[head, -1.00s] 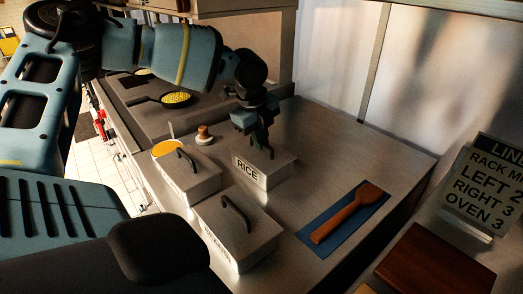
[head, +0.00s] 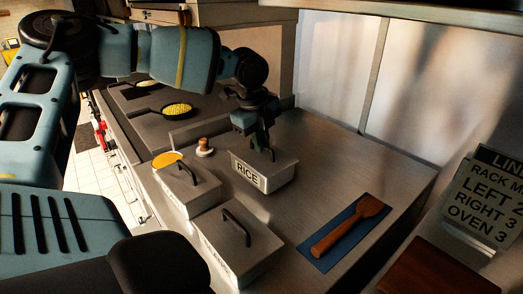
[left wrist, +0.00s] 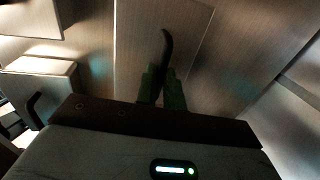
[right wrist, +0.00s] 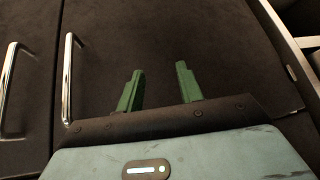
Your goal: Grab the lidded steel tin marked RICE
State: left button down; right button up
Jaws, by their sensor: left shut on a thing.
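The steel tin marked RICE (head: 282,170) has a lid with a dark arched handle. My left gripper (head: 263,142) is above it, shut on that handle. The tin seems to hang slightly above the steel counter, upright, with a shadow below it. In the left wrist view the green fingers (left wrist: 163,88) close around the dark handle, over the tin's lid (left wrist: 195,25). My right gripper (right wrist: 158,88) shows only in its own wrist view, open and empty, before dark cabinet doors.
Two similar lidded tins (head: 190,196) (head: 243,240) stand at the left and front. A wooden-knobbed item (head: 204,148) and an orange-topped container (head: 167,159) stand behind. A wooden spatula (head: 350,226) lies on a blue mat (head: 322,262).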

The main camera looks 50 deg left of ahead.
pick_arm(q)
notch_tip(320, 180, up, 25)
jog(key=shift+p, duration=0.35)
jog(key=shift+s+r, duration=0.1)
